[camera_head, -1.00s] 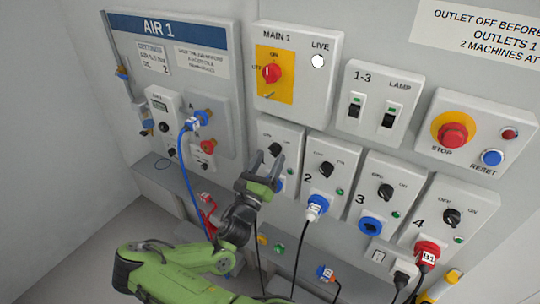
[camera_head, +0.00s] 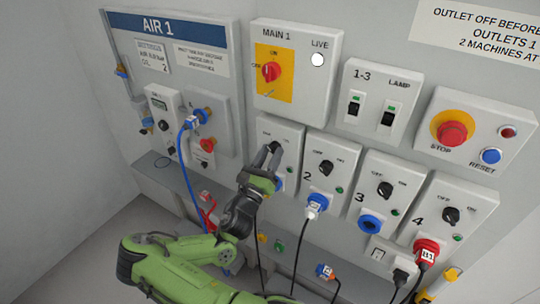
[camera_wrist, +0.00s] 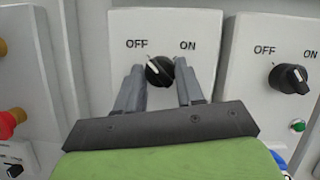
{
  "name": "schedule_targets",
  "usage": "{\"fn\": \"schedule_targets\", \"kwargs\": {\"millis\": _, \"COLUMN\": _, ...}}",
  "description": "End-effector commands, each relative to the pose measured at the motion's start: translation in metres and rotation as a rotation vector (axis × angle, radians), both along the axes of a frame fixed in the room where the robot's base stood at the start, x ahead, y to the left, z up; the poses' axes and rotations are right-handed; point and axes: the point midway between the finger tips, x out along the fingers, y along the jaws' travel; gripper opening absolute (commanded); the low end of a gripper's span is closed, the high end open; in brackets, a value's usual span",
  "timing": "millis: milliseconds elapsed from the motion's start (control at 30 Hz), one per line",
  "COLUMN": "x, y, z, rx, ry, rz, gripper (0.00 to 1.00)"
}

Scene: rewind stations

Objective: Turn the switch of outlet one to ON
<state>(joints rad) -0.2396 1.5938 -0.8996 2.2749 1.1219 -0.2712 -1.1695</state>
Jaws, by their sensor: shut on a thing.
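The outlet one box (camera_head: 290,138) hangs on the panel below MAIN 1. Its black rotary switch (camera_wrist: 159,70) shows in the wrist view, between the OFF and ON marks, with its white pointer line tilted up-left towards OFF. My gripper (camera_wrist: 160,78) is shut on this switch, with one finger on its left and one on its right.
Outlet two (camera_head: 325,168) is close on the right, with a blue plug (camera_head: 314,205) and cable below its switch. Outlets three (camera_head: 386,188) and four (camera_head: 452,215) follow. The AIR 1 panel (camera_head: 165,75) is on the left. Cables hang below the boxes.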

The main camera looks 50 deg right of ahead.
Motion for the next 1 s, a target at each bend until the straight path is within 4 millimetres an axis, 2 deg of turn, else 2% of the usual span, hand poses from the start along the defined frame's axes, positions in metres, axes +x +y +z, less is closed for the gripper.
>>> {"fn": "schedule_targets", "kwargs": {"millis": 367, "x": 0.0024, "y": 0.0, "z": -0.0003, "rx": 0.023, "ry": -0.219, "rz": 0.001, "gripper": 0.07}}
{"fn": "schedule_targets", "kwargs": {"millis": 1000, "x": 0.0062, "y": 0.0004, "z": 0.0009, "rx": 0.079, "ry": -0.823, "rz": -0.001, "gripper": 0.07}}
